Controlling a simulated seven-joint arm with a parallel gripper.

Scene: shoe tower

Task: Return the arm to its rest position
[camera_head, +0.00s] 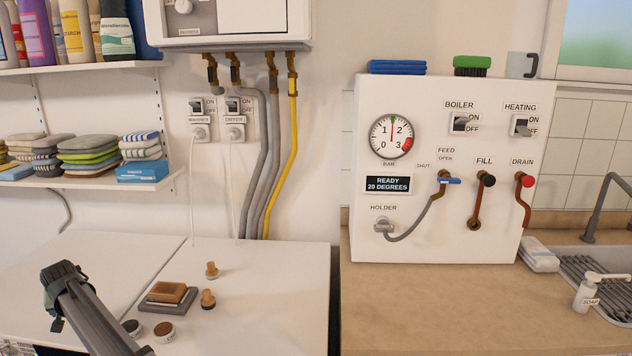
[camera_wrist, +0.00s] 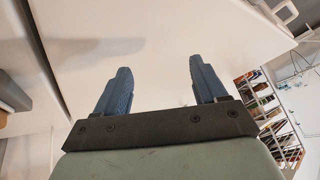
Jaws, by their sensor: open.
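My gripper (camera_wrist: 160,82) shows in the wrist view with its two blue-grey fingers spread wide apart. In the head view, part of my arm rises from the bottom left over the white worktop (camera_head: 225,335); I cannot tell whether the gripper's fingers show there. The arm touches no object that I can make out.
A brown block on a grey base (camera_head: 168,298), two wooden-handled pieces (camera_head: 209,299) and two round tins (camera_head: 164,332) stand close right of my arm. The boiler panel (camera_head: 450,220) stands on the brown counter (camera_head: 430,310). A soap bottle (camera_head: 588,293) is far right.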

